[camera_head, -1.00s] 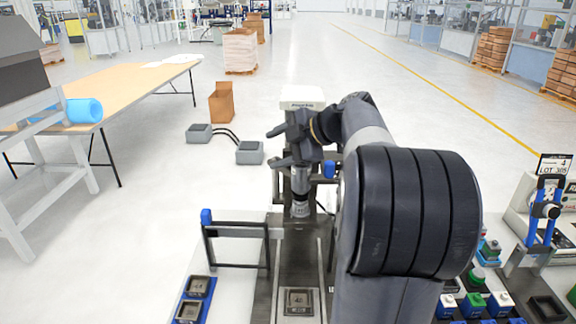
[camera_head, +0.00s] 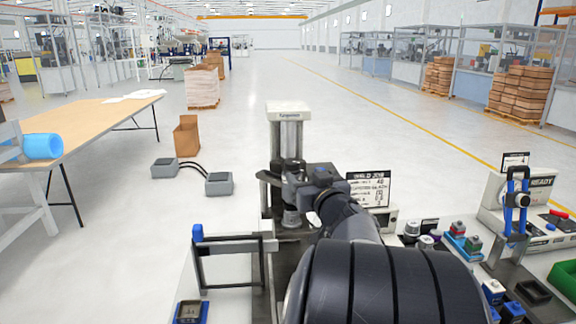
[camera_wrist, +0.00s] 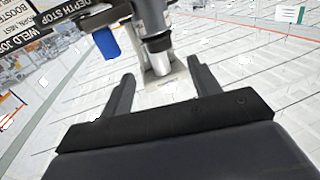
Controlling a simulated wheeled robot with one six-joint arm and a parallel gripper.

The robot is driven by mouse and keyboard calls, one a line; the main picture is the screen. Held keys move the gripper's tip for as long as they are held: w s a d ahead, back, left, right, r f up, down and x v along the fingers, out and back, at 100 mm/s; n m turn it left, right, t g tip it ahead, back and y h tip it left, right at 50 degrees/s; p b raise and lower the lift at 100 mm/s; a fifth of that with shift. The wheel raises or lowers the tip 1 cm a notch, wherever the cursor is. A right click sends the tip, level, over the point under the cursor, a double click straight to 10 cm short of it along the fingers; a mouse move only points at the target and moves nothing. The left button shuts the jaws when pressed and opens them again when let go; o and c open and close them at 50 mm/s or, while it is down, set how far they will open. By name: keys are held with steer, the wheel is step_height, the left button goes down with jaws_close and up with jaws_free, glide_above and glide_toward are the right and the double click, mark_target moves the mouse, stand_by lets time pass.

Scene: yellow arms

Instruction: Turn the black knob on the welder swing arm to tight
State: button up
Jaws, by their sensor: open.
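The welder (camera_head: 288,112) stands in front of me in the head view, with a white top and a grey column. My gripper (camera_head: 275,174) is at its column, low beside the grey cylindrical head. In the wrist view, the two dark fingers (camera_wrist: 163,88) are apart with nothing between their tips. The grey metal cylinder of the welder (camera_wrist: 156,50) shows beyond the gap, with a blue cylinder (camera_wrist: 106,43) to its left. I cannot pick out the black knob; my gripper and arm hide part of the welder in the head view.
A dark frame with a blue cap (camera_head: 197,233) stands left of the welder. A weld job sign (camera_head: 368,188) is close to the right of my arm. Farther right are a blue-handled fixture (camera_head: 516,200) and a green bin (camera_head: 566,282). A wooden-topped table (camera_head: 85,118) stands left.

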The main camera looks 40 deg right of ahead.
mark_target(295, 165)
steer(key=p+x, duration=0.3)
steer(key=x, duration=0.7)
steer(key=shift+w+p, duration=0.1)
steer(key=shift+p, duration=0.3)
steer(key=c, duration=1)
